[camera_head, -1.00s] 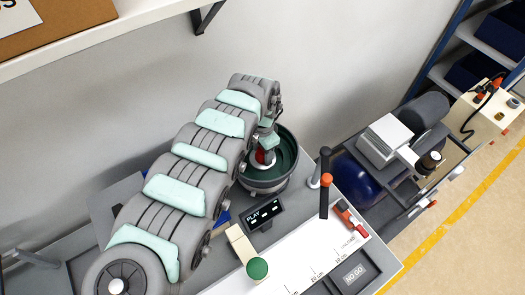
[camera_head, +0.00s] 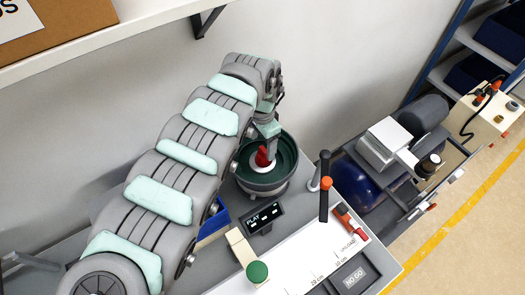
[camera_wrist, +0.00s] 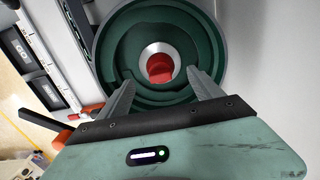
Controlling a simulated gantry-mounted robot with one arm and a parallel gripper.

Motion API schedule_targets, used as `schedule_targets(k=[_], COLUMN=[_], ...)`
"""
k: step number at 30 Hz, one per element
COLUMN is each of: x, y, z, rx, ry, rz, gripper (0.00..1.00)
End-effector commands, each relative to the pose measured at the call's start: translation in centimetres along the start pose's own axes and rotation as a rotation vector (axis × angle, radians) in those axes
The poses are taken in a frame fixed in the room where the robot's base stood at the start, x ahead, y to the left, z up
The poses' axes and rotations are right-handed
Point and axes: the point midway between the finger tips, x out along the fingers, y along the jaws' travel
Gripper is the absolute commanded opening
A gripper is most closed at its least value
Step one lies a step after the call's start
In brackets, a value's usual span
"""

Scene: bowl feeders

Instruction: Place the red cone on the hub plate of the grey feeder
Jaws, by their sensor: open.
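The grey feeder (camera_head: 283,186) is a round bowl with a dark green inside, at the back of the bench. Its pale hub plate (camera_head: 262,170) lies in the middle of the bowl. The red cone (camera_head: 262,157) stands on the hub plate, and the plate's ring shows around it in the wrist view. My gripper (camera_wrist: 161,80) is open, its fingers apart on either side of the cone's near side. No contact with the cone shows. In the head view my wrist is just above and behind the cone and partly covers the bowl's far side.
A black post with an orange collar (camera_head: 325,183) stands right of the feeder. A display box (camera_head: 264,217), a green round knob (camera_head: 257,271) and a blue bin (camera_head: 213,225) are in front. A shelf edge (camera_head: 120,38) hangs at upper left.

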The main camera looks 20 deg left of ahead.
Motion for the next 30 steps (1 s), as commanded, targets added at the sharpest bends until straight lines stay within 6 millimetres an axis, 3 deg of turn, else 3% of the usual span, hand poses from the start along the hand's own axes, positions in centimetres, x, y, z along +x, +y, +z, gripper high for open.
schedule_targets(k=[3,9,30], x=[-2.4,-4.7,-5.2], y=[-0.1,0.0,0.1], z=[-0.1,-0.1,-0.1], rx=[0.000,0.001,0.001], ry=[0.005,0.003,0.001], rz=[-0.004,0.000,0.001], gripper=[0.75,0.75,0.75])
